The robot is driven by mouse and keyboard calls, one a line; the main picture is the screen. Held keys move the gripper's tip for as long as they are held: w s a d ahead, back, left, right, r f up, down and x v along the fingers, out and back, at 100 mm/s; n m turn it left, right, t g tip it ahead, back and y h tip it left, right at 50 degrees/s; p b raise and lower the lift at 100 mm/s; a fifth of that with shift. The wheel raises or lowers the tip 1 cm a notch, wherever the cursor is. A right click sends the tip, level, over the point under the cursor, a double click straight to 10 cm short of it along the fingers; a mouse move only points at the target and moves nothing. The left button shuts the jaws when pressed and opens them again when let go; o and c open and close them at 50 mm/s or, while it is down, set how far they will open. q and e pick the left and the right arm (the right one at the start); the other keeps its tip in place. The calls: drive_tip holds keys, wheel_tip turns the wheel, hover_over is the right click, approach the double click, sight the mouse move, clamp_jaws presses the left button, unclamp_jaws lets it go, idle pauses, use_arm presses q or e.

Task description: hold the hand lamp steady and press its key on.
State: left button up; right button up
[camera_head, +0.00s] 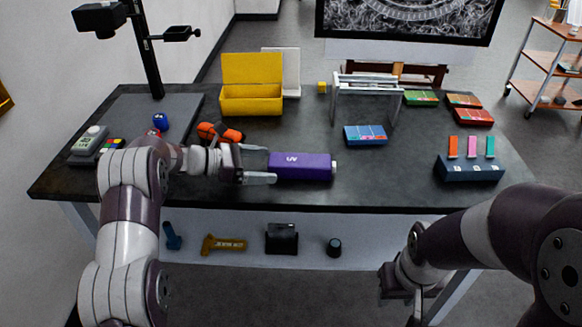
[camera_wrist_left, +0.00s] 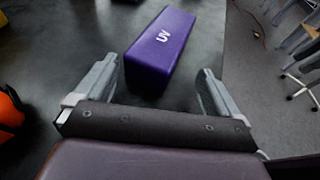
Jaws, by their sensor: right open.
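The hand lamp looks to be the purple box-shaped body marked UV (camera_head: 300,167), lying on the dark table near its front edge. A pale piece (camera_head: 334,170) shows at its right end; I cannot tell whether this is the key. My left gripper (camera_head: 262,164) is at the lamp's left end, with its fingers spread. In the left wrist view the lamp (camera_wrist_left: 160,48) lies ahead between the fingertip directions, with gaps on both sides. My right gripper (camera_head: 395,290) is open and empty, low in front of the table, away from the lamp.
An orange-and-black tool (camera_head: 220,132) lies behind my left wrist. A yellow open box (camera_head: 252,100), a metal frame (camera_head: 366,84) and a blue case (camera_head: 366,135) stand behind the lamp. A dark slotted block (camera_head: 470,170) is at right.

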sight(284, 166)
use_arm(q)
drive_tip(key=b+x, duration=0.1)
drive_tip(key=x, duration=0.2)
drive_tip(key=b+x, duration=0.1)
drive_tip(key=x, duration=0.1)
drive_tip(key=shift+a+f+b, duration=0.1)
drive_tip(key=shift+f+b, duration=0.15)
drive_tip(key=shift+b, duration=0.05)
drive_tip(key=shift+w+d+b, duration=0.2)
drive_tip(key=shift+d+b, duration=0.15)
drive_tip(key=shift+d, duration=0.3)
drive_tip(key=shift+r, duration=0.15)
use_arm(e)
wheel_tip(284, 166, down, 3)
drive_tip(key=shift+f, duration=0.1)
use_arm(q)
drive_tip(key=c, duration=0.8)
use_arm(e)
clamp_jaws()
